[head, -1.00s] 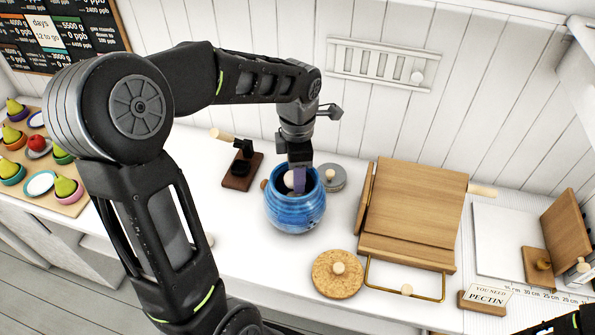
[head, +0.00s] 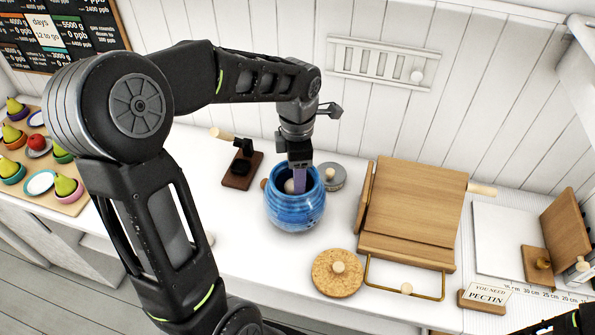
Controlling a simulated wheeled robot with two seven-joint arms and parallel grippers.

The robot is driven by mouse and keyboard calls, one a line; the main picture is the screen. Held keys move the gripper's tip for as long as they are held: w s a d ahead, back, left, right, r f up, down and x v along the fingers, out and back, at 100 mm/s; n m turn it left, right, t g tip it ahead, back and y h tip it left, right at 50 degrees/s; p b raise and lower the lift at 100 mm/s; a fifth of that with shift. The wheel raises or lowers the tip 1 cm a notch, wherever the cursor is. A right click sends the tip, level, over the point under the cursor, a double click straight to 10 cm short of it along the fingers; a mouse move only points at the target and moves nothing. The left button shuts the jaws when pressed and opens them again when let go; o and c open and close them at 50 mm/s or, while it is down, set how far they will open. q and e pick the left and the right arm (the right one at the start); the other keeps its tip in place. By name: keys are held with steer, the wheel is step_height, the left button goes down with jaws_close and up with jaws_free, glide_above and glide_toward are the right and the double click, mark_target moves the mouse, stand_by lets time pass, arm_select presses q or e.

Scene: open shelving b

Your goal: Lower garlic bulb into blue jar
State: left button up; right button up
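The blue jar (head: 295,213) stands open on the white counter. The garlic bulb (head: 289,186) is a small pale shape inside the jar's mouth, partly hidden by the rim. My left gripper (head: 299,181) points down into the jar mouth, with a purplish finger beside the bulb. Only one finger shows clearly, so I cannot tell whether it grips the bulb. My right gripper is not seen; only a dark piece of my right arm shows at the bottom right corner.
A cork lid (head: 325,282) with a knob lies in front of the jar. A grey lid (head: 332,183) lies close behind it on the right. A wooden stand (head: 415,205) is to the right, and a dark wooden block (head: 240,180) is at the left.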

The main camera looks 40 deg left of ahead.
arm_select(q)
step_height(320, 180, up, 7)
steer(key=p, duration=0.4)
stand_by(0.6)
